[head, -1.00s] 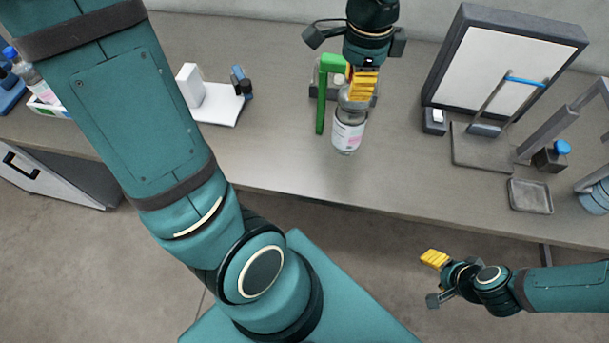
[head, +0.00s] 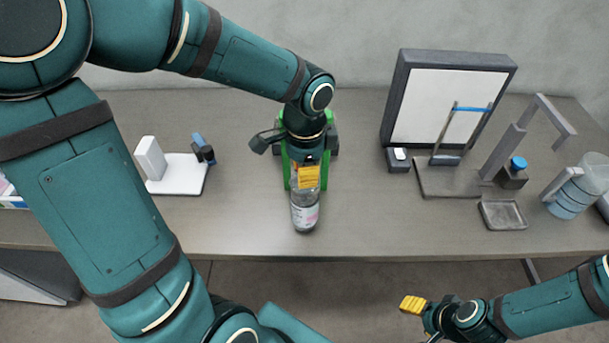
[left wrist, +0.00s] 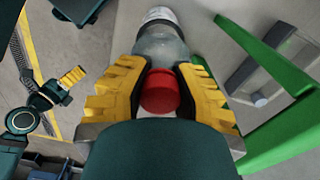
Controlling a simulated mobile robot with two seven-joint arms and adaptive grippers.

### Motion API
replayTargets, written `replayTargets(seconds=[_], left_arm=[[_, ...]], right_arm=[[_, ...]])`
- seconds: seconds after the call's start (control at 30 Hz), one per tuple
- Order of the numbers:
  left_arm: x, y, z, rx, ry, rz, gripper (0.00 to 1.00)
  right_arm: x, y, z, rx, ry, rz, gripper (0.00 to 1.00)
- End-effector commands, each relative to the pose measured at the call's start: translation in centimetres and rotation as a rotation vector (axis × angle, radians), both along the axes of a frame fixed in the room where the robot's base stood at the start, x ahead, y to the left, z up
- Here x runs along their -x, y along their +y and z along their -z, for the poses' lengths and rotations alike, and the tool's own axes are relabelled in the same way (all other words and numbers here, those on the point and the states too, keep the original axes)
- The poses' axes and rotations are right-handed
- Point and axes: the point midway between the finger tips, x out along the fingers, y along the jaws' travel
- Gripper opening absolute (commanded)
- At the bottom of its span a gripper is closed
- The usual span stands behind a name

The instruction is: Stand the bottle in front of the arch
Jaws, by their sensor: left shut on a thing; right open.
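My left gripper (head: 307,178) is shut on the clear bottle (head: 305,216), which has a pale label. In the left wrist view the bottle (left wrist: 162,45) lies between the yellow fingers, with its red cap toward the palm. The bottle looks roughly upright; I cannot tell whether its base touches the table. The green arch (head: 287,172) is behind the gripper and largely hidden by it; green bars of it (left wrist: 265,55) show at right in the left wrist view. My right gripper (head: 413,305) is open and empty, off the table's front edge.
A white stand (head: 178,180) is to the left on the grey table (head: 250,225). The table around the bottle is clear.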

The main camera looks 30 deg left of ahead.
Motion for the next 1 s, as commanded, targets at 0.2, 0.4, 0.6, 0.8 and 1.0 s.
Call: replayTargets(seconds=[0.2, 0.4, 0.6, 0.8, 1.0], left_arm=[[-0.01, -0.03, 0.82, 0.001, -0.002, 0.001, 0.0], [-0.02, -0.03, 0.87, 0.0, -0.001, 0.0, 0.0], [0.03, -0.02, 1.08, 0.0, 0.0, 0.0, 0.48], [0.03, -0.02, 1.07, 0.0, 0.0, 0.0, 0.48], [-0.02, -0.01, 0.25, 0.0, -0.001, 0.0, 0.48]], right_arm=[[0.09, 0.02, 0.19, 0.0, 0.002, -0.002, 0.58], [0.08, 0.02, 0.25, 0.0, 0.002, -0.002, 0.58], [0.13, 0.03, 0.37, 0.0, 0.003, -0.002, 0.58], [0.12, 0.03, 0.36, 0.0, 0.003, -0.002, 0.58], [0.03, 0.01, -0.02, 0.0, 0.001, 0.0, 0.58]])
